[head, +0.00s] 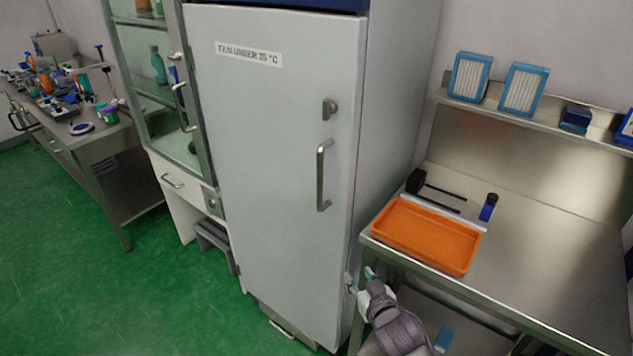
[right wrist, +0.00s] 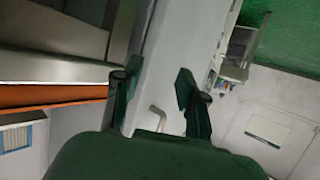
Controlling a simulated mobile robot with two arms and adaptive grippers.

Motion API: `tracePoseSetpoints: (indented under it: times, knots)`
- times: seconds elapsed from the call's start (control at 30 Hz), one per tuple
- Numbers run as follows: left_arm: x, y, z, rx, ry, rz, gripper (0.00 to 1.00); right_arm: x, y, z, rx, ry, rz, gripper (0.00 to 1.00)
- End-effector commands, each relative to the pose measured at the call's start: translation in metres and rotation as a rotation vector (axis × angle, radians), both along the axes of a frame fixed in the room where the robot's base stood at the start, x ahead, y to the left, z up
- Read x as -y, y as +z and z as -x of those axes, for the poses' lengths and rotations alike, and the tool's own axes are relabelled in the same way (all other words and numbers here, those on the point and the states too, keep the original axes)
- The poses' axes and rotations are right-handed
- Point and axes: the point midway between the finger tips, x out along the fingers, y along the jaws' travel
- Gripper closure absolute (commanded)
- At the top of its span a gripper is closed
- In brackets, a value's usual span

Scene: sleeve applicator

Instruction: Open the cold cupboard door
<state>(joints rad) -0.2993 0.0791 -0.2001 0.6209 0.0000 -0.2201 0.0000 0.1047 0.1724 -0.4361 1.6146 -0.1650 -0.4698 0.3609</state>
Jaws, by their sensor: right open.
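The cold cupboard (head: 270,130) is a tall pale grey cabinet with a temperature label. Its door looks shut. A vertical metal bar handle (head: 320,178) sits on the right part of the door, below a small lock (head: 329,109). My right gripper (head: 360,279) is open, low beside the cupboard's right edge, below and apart from the handle. In the right wrist view my open right gripper (right wrist: 156,92) has its two green fingers spread with nothing held. A bent metal handle (right wrist: 157,117) shows beyond them. My left gripper is not in view.
A steel bench (head: 570,240) with an orange tray (head: 428,234) stands right of the cupboard, close to my right gripper. A glass-fronted cabinet (head: 155,85) adjoins on the left. The green floor (head: 130,290) is clear at front left.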

Motion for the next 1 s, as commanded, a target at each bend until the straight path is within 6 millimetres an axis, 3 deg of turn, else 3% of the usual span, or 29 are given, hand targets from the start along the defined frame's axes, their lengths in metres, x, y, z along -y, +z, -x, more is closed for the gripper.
tracePoseSetpoints:
  times: [0.03, 0.1, 0.2, 0.3, 0.43, 0.57, 1.0]
  knots:
    - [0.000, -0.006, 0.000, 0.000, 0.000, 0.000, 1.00, -0.012, 0.047, -0.009, 0.087, 0.018, -0.029, 0.59]
    - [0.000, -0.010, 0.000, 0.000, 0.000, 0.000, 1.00, -0.026, 0.102, -0.012, 0.181, 0.039, -0.066, 0.59]
    - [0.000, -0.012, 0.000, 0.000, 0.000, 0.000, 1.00, -0.039, 0.160, -0.007, 0.277, 0.065, -0.110, 0.59]
    - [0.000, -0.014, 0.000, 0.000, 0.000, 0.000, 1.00, -0.045, 0.191, -0.002, 0.330, 0.078, -0.135, 0.59]
    - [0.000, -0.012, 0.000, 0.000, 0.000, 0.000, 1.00, -0.049, 0.203, -0.004, 0.348, 0.084, -0.143, 0.59]
    - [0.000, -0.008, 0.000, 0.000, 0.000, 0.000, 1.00, -0.055, 0.204, -0.021, 0.346, 0.083, -0.143, 0.59]
    - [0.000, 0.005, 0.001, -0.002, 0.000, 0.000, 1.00, -0.087, 0.203, -0.105, 0.345, 0.083, -0.142, 0.59]
